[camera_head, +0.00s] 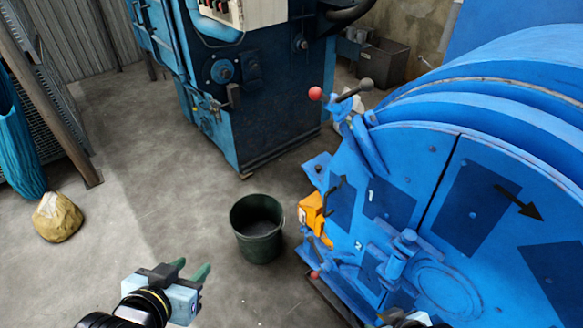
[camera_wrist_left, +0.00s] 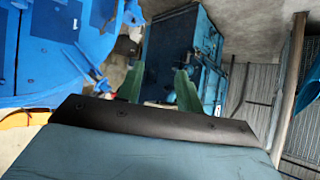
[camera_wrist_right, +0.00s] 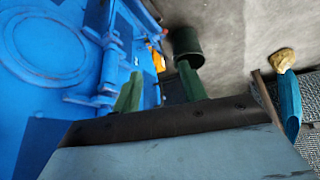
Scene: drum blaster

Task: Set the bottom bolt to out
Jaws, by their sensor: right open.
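The blue drum blaster (camera_head: 470,190) fills the right of the head view, with its round door facing me. A blue bolt-like fitting (camera_head: 400,255) sits low on the door near the painted 2. I cannot tell for sure that it is the bottom bolt, or its position. A red-knobbed lever (camera_head: 315,274) is at the door's lower left edge. My left gripper (camera_head: 190,268) is open and empty above the floor, left of the blaster. My right gripper (camera_wrist_right: 160,70) is open and empty; in its wrist view the blue fitting (camera_wrist_right: 110,60) is beyond its left finger.
A dark green bucket (camera_head: 257,230) stands on the floor between my left gripper and the blaster. An orange box (camera_head: 312,212) is on the blaster's left edge. A blue machine (camera_head: 250,90) stands behind. A yellowish rock (camera_head: 57,217) lies at left.

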